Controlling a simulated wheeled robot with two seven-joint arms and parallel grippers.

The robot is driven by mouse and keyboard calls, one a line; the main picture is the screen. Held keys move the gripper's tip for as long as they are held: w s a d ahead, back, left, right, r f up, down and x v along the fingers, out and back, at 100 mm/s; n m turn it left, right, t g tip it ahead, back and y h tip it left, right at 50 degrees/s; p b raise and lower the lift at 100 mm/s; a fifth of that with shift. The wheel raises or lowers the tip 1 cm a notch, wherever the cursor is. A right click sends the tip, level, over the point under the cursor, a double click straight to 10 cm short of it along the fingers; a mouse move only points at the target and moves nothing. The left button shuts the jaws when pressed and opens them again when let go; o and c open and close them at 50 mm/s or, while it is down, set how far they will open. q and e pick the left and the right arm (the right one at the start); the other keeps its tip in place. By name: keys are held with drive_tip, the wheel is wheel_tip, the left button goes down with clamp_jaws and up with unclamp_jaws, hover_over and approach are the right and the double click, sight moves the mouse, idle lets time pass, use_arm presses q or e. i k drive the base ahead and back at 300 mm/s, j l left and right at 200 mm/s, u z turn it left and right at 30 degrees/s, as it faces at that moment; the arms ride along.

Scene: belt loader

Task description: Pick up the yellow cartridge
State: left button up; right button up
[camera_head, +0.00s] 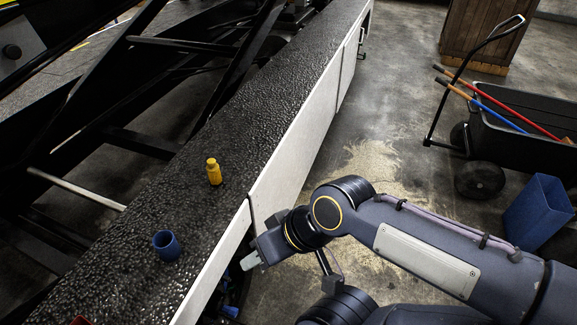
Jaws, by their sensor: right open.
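The yellow cartridge (214,173) stands upright on the black, rough-textured top of the belt loader (235,125). It is a small bottle-like piece with a narrower top. My right gripper (252,262) is open, beside the loader's white side panel, below and to the right of the cartridge in the picture. It is clear of the cartridge, and its fingers are partly hidden by its own body. My left gripper is not in view.
A blue cup-like piece (166,246) stands on the same surface, nearer than the cartridge. A red edge (80,320) shows at the bottom left. Right of the loader are a black cart (530,150), a blue bin (538,212) and a wooden crate (480,35). Open floor lies between.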

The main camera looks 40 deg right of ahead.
sight(213, 168)
drive_tip(key=z, duration=0.95)
drive_tip(key=k, duration=0.5)
drive_tip(key=k+u, duration=0.15)
drive_tip(key=u, duration=1.75)
drive_tip(key=l+u, duration=0.3)
drive_tip(key=l, duration=0.2)
drive_tip(key=l+u, duration=0.25)
drive_tip(key=l, duration=0.3)
drive_tip(key=k+l+u, duration=0.15)
drive_tip(key=l+u, duration=0.15)
drive_tip(key=l, duration=0.15)
drive_tip(key=k+l+u, duration=0.25)
drive_tip(key=l, duration=0.25)
drive_tip(key=k+l, duration=0.1)
drive_tip(key=l, duration=0.3)
drive_tip(key=k+l, duration=0.15)
drive_tip(key=l, duration=0.25)
drive_tip(key=k+l, duration=0.1)
drive_tip(key=l, duration=0.3)
drive_tip(key=k+l, duration=0.15)
drive_tip(key=l, duration=0.25)
drive_tip(key=k+l, duration=0.1)
drive_tip(key=l, duration=0.3)
